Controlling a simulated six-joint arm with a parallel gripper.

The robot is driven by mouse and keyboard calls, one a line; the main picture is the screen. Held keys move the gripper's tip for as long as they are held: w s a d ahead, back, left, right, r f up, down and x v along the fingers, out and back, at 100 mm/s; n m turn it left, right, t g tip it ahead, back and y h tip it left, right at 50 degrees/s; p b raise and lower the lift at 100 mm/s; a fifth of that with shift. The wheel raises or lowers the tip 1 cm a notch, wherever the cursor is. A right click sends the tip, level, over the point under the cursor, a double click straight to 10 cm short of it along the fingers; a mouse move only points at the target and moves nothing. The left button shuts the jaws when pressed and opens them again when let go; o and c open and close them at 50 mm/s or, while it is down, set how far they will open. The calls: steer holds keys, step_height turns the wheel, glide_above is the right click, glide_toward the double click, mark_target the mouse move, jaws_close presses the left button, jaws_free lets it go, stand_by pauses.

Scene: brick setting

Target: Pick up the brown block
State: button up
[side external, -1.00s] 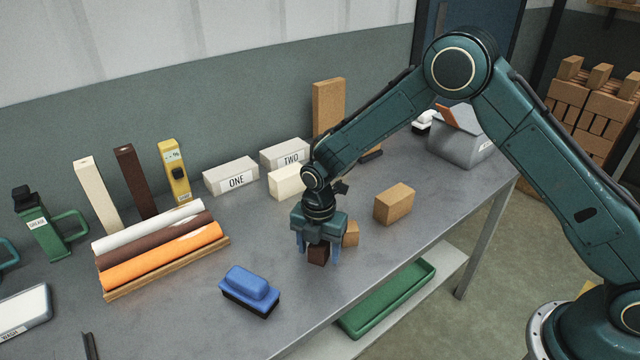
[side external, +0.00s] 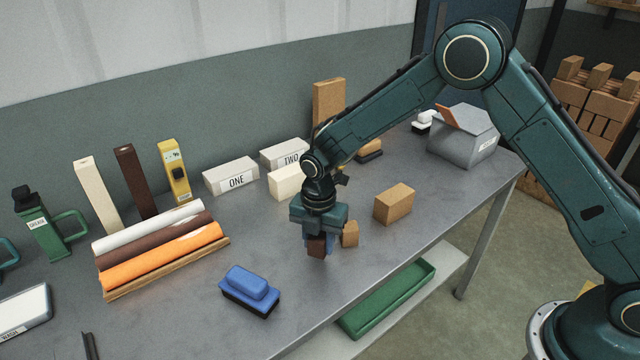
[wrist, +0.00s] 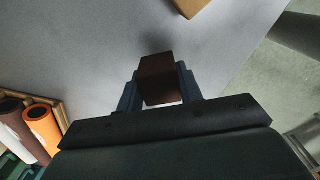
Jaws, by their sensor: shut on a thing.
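The dark brown block (side external: 316,247) is between the fingers of my gripper (side external: 318,244) in the side view, near the middle of the grey table. In the wrist view the brown block (wrist: 157,78) sits between the two blue fingers of my gripper (wrist: 159,88), which are shut on it. The fingers cover its sides. I cannot tell for sure whether its underside is clear of the table.
A small tan block (side external: 349,234) is just right of the gripper, and a larger tan block (side external: 394,204) stands farther right. A blue brush (side external: 249,290) lies to the front left. Cream blocks (side external: 285,182) stand behind. The table (side external: 340,290) is bare in front.

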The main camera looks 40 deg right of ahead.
mark_target(319, 236)
step_height(319, 236, up, 18)
steer(key=shift+f, duration=0.2)
steer(key=shift+m, duration=0.4)
stand_by(0.5)
steer(key=m, duration=0.5)
steer(key=shift+r, duration=0.15)
stand_by(0.3)
step_height(319, 236, down, 20)
stand_by(1.1)
